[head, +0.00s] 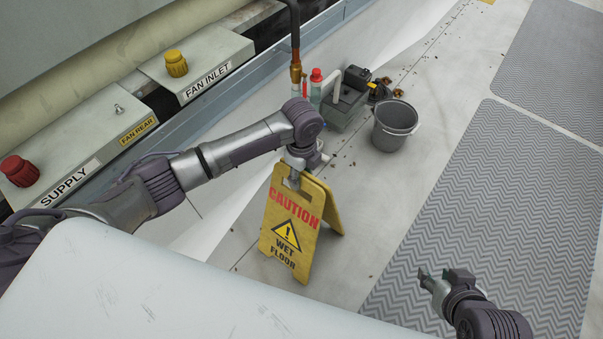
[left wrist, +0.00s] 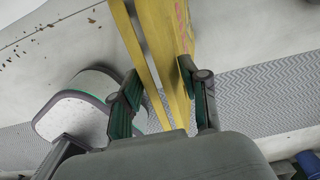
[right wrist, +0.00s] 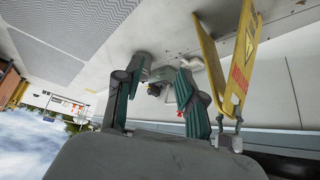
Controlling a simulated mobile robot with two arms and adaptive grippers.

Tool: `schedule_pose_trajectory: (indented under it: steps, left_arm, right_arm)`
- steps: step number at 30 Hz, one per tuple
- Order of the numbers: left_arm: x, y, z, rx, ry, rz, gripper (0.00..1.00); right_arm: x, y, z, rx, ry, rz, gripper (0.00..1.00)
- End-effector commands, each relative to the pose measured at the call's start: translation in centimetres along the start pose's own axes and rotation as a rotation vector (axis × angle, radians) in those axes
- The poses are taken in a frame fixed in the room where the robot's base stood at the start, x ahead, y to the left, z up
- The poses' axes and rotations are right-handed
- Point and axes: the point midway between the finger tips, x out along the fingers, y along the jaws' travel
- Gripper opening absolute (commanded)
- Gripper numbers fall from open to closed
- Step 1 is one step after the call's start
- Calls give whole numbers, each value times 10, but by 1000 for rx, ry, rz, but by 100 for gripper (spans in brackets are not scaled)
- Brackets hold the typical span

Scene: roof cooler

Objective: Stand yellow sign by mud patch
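The yellow "Caution wet floor" sign (head: 290,225) is upright on the pale roof with its two panels spread. In the left wrist view, its panels (left wrist: 180,40) pass between the fingers of my left gripper (left wrist: 160,95). That gripper (head: 302,165) is at the top of the sign. Its fingers look spread; contact on both sides is unclear. Small brown specks (head: 342,158) lie on the roof behind the sign, and more show in the left wrist view (left wrist: 40,32). My right gripper (head: 447,281) is open and empty over the patterned mat; its spread fingers show in the right wrist view (right wrist: 160,85).
A grey bucket (head: 395,127) stands behind the sign, next to a grey toolbox (head: 344,103) and a red-capped bottle (head: 316,85). A copper-coloured pipe (head: 295,50) rises by the cooler wall. Patterned mats (head: 500,200) cover the right side. Pale roof between is mostly clear.

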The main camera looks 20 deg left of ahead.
Motion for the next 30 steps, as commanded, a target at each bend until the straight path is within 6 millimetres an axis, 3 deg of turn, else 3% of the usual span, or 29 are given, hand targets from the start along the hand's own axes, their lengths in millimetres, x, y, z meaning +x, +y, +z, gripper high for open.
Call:
schedule_pose_trajectory:
  steps: [1, 3, 15, 17, 23, 27, 30]
  left_arm:
    - [0, 0, 0, 0, 0, 0, 57]
    - [0, 0, 0, 0, 0, 0, 67]
    - [-6, 0, 0, -1, 0, -2, 67]
    - [-11, -1, 0, -1, 0, -2, 67]
    - [-37, 0, 0, 0, 0, -2, 67]
    - [-74, -1, 1, 0, -1, -5, 67]
    - [-93, -1, 0, 0, 0, -4, 67]
  right_arm:
    - [0, 0, 0, 0, 0, 0, 39]
    - [0, 0, 0, 0, 0, 0, 39]
    - [-1, 0, 0, 0, -1, 0, 39]
    - [-3, 2, 9, 2, -46, 3, 39]
    - [-19, 6, 48, 8, -245, 13, 39]
    - [-34, 8, 57, 11, -324, 16, 39]
    - [-38, 8, 53, 10, -317, 16, 39]
